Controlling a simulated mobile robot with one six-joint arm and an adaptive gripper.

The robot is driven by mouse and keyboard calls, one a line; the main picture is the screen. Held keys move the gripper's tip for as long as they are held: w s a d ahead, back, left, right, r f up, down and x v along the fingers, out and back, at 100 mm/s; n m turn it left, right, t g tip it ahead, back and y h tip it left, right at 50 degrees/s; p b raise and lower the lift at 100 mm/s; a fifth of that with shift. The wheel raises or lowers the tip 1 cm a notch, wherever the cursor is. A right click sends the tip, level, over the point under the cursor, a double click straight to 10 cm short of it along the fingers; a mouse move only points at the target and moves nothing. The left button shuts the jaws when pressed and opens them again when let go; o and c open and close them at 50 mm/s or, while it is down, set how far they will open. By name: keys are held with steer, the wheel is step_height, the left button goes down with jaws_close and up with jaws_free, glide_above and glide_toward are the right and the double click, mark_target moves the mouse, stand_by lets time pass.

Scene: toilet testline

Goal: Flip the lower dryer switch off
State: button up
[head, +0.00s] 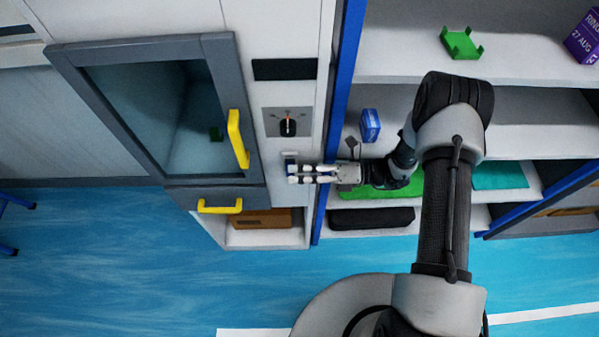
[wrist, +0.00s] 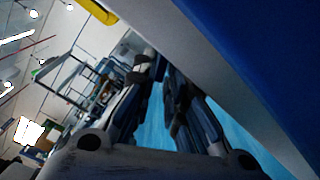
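The dryer cabinet (head: 65,62) stands at the left in the head view, with a glass door in a grey frame and a yellow handle (head: 237,138). A small pale and blue fitting, possibly the lower switch (head: 289,156), shows just above my fingertips, mostly hidden. My gripper (head: 294,174) reaches left in front of the panel below the rotary switch. Its fingers look close together and empty in the wrist view (wrist: 152,66). Contact with the panel cannot be told.
A blue shelf post (head: 341,100) stands close right of the panel, by my gripper. Shelves on the right hold a blue box (head: 370,125), a green bracket (head: 462,43) and a purple box (head: 585,38). A second yellow handle (head: 220,207) sticks out below the door. The blue floor in front is clear.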

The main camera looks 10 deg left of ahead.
steer(key=shift+d, duration=0.1)
steer(key=v, duration=1.1)
steer(key=shift+d, duration=0.4)
steer(key=shift+f, duration=0.1)
